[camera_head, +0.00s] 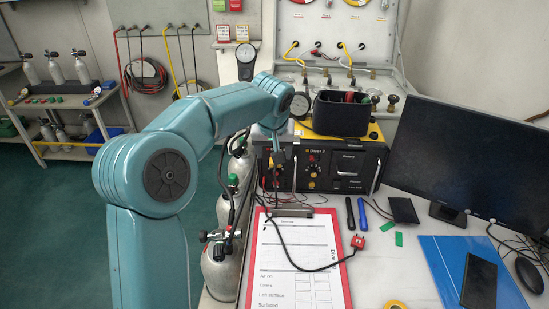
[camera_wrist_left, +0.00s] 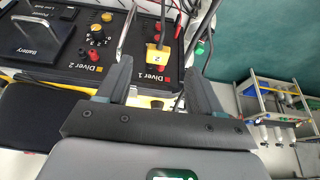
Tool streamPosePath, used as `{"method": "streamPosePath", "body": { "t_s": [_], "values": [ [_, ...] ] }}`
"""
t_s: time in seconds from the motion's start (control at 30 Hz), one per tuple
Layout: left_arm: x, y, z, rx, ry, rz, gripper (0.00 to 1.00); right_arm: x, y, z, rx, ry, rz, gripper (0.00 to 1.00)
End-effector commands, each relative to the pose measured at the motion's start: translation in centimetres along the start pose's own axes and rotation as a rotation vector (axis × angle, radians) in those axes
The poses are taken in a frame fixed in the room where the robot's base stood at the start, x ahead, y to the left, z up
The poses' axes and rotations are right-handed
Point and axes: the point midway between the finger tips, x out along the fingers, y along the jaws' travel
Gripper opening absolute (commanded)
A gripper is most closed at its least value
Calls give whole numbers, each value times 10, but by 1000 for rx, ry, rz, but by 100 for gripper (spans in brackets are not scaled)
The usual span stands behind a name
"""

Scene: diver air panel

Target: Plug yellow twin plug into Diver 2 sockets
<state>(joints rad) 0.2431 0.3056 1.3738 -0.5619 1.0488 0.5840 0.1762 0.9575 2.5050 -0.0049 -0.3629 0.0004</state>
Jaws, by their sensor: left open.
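The yellow twin plug (camera_wrist_left: 157,52) shows in the left wrist view, at the Diver 1 section of the black panel (camera_wrist_left: 120,68), with a cable running from it. It seems seated there, but its pins are hidden. The Diver 2 sockets (camera_wrist_left: 96,38) are red and black posts beside the Diver 2 knob, left of the plug in this view; no plug shows in them. My left gripper (camera_wrist_left: 158,82) is open and empty, its fingers apart with the plug beyond the gap. In the head view my left gripper (camera_head: 276,150) is at the panel front, largely hidden by its wrist.
A black bin (camera_head: 341,113) sits on top of the panel. Gas cylinders (camera_head: 222,265) stand left of the bench. A monitor (camera_head: 475,155) blocks the right side.

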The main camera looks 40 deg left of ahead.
Motion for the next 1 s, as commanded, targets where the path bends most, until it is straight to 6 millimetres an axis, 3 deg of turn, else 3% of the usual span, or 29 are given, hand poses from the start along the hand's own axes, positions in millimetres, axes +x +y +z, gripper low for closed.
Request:
{"method": "streamPosePath", "body": {
  "t_s": [0.1, 0.3, 0.67, 0.87, 0.9, 0.93, 1.0],
  "values": [
    [23, 0, 0, 0, -3, -2, 66, -1, 0, 0, 0, 0, 0, 0],
    [46, 0, -2, 0, -2, -1, 66, -3, -1, 0, 0, 0, 0, 0],
    [52, 0, -3, 0, 0, 0, 66, -3, -1, 0, 0, 0, 0, 0],
    [52, 0, -3, 0, 0, 0, 6, -3, -1, 0, 0, 0, 0, 0],
    [52, 0, -3, 0, 0, 0, 6, -3, -1, 0, 0, 0, 0, 0],
    [52, 0, -3, 0, 0, 0, 29, -3, -1, 0, 0, 0, 0, 0],
    [52, 0, -3, 0, 0, 0, 6, -3, -1, 0, 0, 0, 0, 0]
  ]
}}
